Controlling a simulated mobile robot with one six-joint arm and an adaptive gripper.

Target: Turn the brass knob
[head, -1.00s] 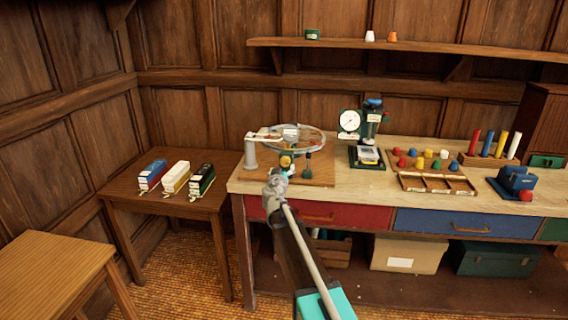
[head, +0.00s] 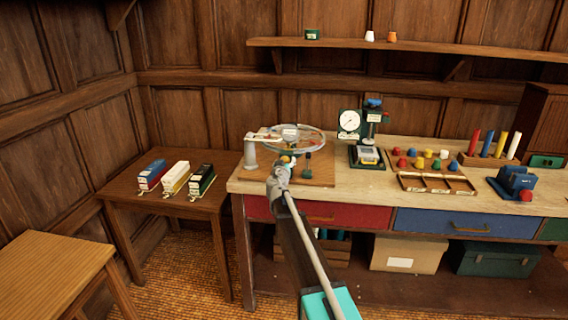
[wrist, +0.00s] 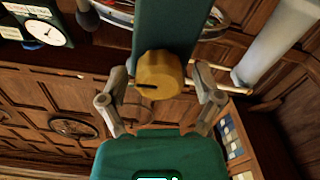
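The brass knob (wrist: 161,75) shows in the middle of the wrist view, mounted on a dark green upright (wrist: 165,25). It is a squat ribbed cylinder with a dark pointer line on its left side. My gripper (wrist: 162,84) is open, with one finger on each side of the knob and a visible gap on both sides. In the head view my gripper (head: 280,171) is at the front of the wooden board (head: 321,172) that carries the ring apparatus (head: 300,143). There my gripper hides most of the knob.
A grey post with an arm (head: 250,152) stands left of the ring. A dial gauge stand (head: 350,122) is to the right, then a tray of coloured pegs (head: 437,183). Drawers (head: 345,216) lie below the bench top.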

